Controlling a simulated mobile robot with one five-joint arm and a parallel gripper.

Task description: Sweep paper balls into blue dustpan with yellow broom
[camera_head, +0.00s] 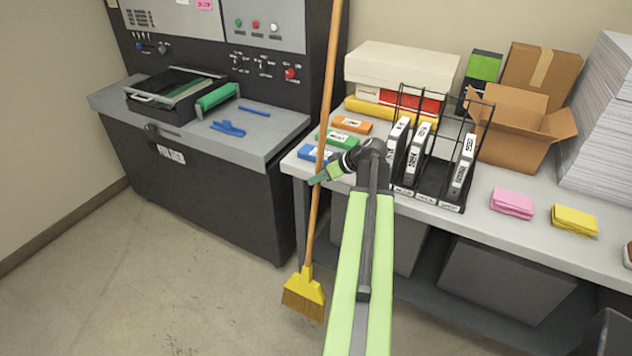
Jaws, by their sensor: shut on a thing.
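The yellow broom (303,290) hangs nearly upright on its long wooden handle, head low over the concrete floor in front of the table. I cannot tell if its bristles touch the floor. My gripper (319,179) is shut on the wooden handle at about table-top height. My green arm reaches up from the bottom of the picture and hides part of the table's front and the floor behind it. No paper balls and no blue dustpan show in this view.
A dark laminator machine (205,200) stands at the left. The table (465,215) at the right bears a black wire rack (430,185) with binders, cardboard boxes and paper stacks. Grey boxes (505,280) sit below it. The floor (150,290) at lower left is clear.

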